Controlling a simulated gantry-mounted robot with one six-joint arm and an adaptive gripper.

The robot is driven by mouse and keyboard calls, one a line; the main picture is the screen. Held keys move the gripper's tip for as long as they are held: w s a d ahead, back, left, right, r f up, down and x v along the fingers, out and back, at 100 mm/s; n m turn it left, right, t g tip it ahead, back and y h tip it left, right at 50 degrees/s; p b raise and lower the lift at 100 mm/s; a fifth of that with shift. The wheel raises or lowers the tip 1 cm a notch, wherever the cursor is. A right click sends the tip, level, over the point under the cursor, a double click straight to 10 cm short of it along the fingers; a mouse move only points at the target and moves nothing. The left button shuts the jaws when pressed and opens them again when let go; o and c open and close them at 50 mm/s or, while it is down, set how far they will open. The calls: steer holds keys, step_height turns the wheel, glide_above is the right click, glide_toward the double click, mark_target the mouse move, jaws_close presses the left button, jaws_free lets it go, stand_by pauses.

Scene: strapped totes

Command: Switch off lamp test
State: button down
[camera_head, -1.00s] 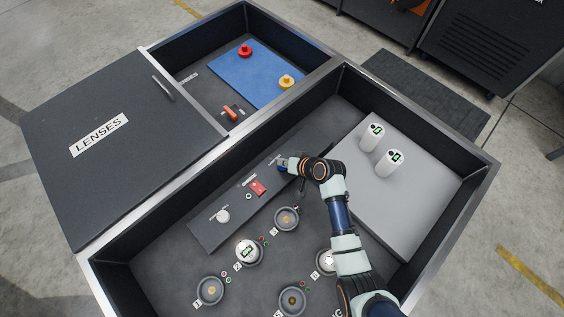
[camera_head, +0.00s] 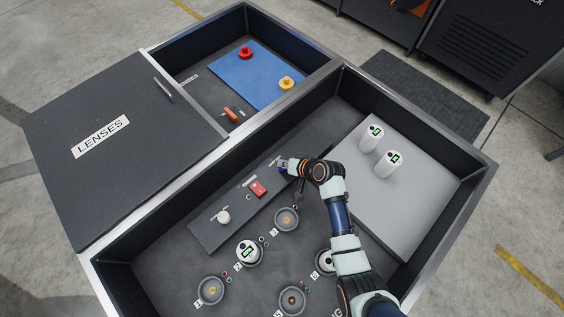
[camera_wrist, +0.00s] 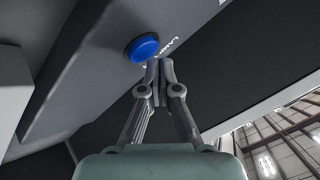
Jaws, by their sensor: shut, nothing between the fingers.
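A round blue button (camera_wrist: 143,47) sits in a dark collar on the grey control panel, beside a label partly reading "LAMP". My gripper (camera_wrist: 158,68) is shut and empty, its fingertips at the button's lower right edge in the wrist view. I cannot tell whether they touch it or press it. In the head view the blue button (camera_head: 283,170) shows just left of my gripper (camera_head: 287,166), at the upper right end of the control panel (camera_head: 236,205). My wrist hides part of that end.
The panel also carries a red switch (camera_head: 258,187) and a white knob (camera_head: 223,217). Two canisters stand on the grey block (camera_head: 415,205) at right.

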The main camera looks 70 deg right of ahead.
step_height(320, 180, up, 6)
steer(key=p, duration=0.6)
steer(key=shift+r, duration=0.1)
stand_by(0.4)
